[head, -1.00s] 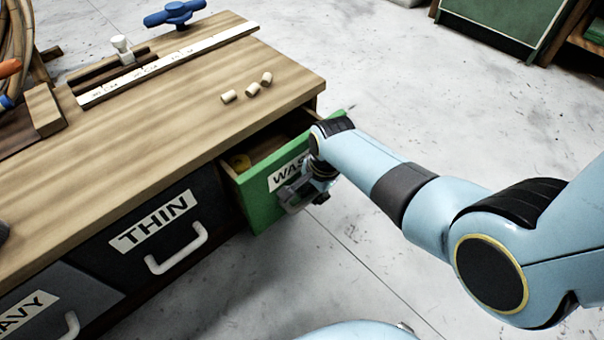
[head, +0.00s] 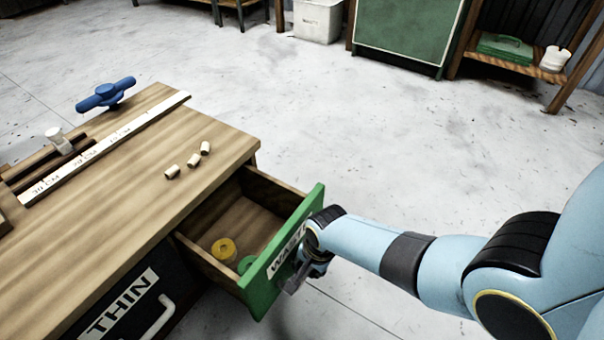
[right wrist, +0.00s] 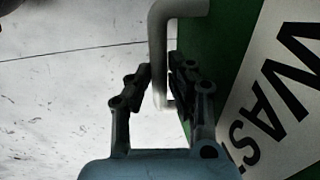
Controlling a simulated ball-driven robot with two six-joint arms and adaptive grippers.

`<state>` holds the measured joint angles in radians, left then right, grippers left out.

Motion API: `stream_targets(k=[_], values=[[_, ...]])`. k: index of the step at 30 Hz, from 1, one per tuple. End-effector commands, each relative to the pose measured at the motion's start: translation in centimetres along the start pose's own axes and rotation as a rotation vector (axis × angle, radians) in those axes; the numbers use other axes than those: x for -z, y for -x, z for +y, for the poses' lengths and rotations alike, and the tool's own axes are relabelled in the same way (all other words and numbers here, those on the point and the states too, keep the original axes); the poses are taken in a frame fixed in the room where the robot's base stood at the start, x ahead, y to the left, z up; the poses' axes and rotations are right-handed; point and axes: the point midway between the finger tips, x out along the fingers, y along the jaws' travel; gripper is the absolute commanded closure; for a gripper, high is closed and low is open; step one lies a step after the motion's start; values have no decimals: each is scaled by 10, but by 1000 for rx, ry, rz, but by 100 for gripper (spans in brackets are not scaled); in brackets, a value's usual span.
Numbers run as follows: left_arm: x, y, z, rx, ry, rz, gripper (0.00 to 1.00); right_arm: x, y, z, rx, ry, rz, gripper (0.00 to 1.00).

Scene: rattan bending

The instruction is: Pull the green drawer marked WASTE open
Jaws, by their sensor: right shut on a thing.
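The green WASTE drawer (head: 288,252) stands well out from the workbench at its right end. My right gripper (head: 300,279) is at the drawer's front, partly hidden by my wrist. In the right wrist view my right gripper (right wrist: 160,85) is shut on the pale drawer handle (right wrist: 160,45), one finger on each side of the bar. The white label (right wrist: 275,90) shows beside it. My left gripper is not in view.
The workbench top (head: 130,200) carries three small wooden pegs (head: 188,160), a ruler (head: 105,148) and a blue clamp handle (head: 106,94). The black THIN drawer (head: 125,310) is beside the WASTE drawer. The floor (head: 400,150) to the right is clear.

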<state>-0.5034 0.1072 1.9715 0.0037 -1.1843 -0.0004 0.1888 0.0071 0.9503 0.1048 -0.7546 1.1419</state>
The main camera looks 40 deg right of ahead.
Motion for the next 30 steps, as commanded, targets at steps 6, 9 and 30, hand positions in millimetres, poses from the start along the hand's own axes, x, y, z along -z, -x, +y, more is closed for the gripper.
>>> stream_targets(k=[6, 9, 30], values=[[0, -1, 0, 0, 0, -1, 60, -1, -1, 1, -2, -1, -1, 100], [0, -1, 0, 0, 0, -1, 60, -1, -1, 1, -2, -1, -1, 100], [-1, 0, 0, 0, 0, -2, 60, 0, 20, 1, 1, 1, 1, 60]])
